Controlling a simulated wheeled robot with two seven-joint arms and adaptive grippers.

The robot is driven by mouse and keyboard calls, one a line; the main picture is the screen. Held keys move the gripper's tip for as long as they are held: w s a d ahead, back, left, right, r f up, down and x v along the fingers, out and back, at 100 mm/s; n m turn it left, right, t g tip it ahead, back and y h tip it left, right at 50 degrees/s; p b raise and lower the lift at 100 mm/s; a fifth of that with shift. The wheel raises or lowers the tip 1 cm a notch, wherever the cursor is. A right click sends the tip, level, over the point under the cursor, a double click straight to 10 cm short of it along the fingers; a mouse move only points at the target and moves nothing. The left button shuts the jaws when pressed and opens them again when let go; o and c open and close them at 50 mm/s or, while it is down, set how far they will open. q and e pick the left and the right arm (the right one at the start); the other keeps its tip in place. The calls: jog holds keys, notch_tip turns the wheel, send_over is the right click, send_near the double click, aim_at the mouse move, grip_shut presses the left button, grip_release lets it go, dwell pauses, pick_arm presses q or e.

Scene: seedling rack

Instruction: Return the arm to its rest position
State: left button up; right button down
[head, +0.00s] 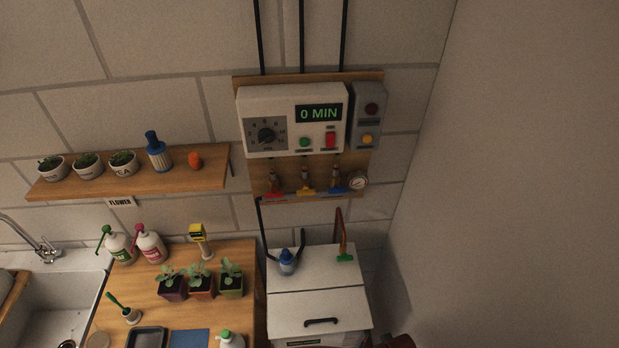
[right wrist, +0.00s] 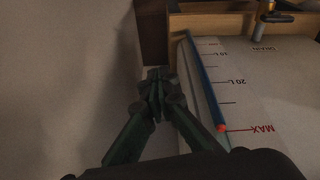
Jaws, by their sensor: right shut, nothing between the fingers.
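My right gripper (right wrist: 158,92) shows in the right wrist view with its dark fingers together and nothing between them. It hangs beside a white tank (right wrist: 260,85) marked with a litre scale, and a pale wall is on its left. In the head view neither gripper can be made out. A small dark reddish shape shows at the bottom edge there, right of the white cabinet, too cut off to name.
A wall controller (head: 290,120) reading "0 MIN" hangs above a white cabinet (head: 315,290). Left of it are a wooden bench (head: 175,310) with potted seedlings (head: 201,285) and bottles, a shelf (head: 130,182) and a sink (head: 50,305). A blank wall (head: 510,170) closes the right side.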

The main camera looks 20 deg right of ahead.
jog(key=s+f+b, duration=0.2)
jog(key=s+f, duration=0.1)
jog(key=f, duration=1)
pick_arm(q)
notch_tip(320, 180, down, 9)
jog(key=b, duration=0.5)
jog(key=shift+s+b, duration=0.4)
pick_arm(e)
jog(key=s+f+g, duration=0.2)
jog(key=s+f, duration=1.8)
jog(key=f, duration=0.3)
jog(key=shift+f+n, duration=0.2)
jog(key=shift+n, duration=0.2)
pick_arm(q)
jog(key=shift+s+r, duration=0.1)
jog(key=shift+r, duration=0.1)
pick_arm(e)
jog(key=shift+s+d+f+y, duration=0.1)
jog(key=shift+d+f+y, duration=0.05)
jog(key=shift+d+y, duration=0.15)
pick_arm(q)
jog(key=shift+f, duration=0.1)
pick_arm(e)
jog(key=shift+a, duration=0.1)
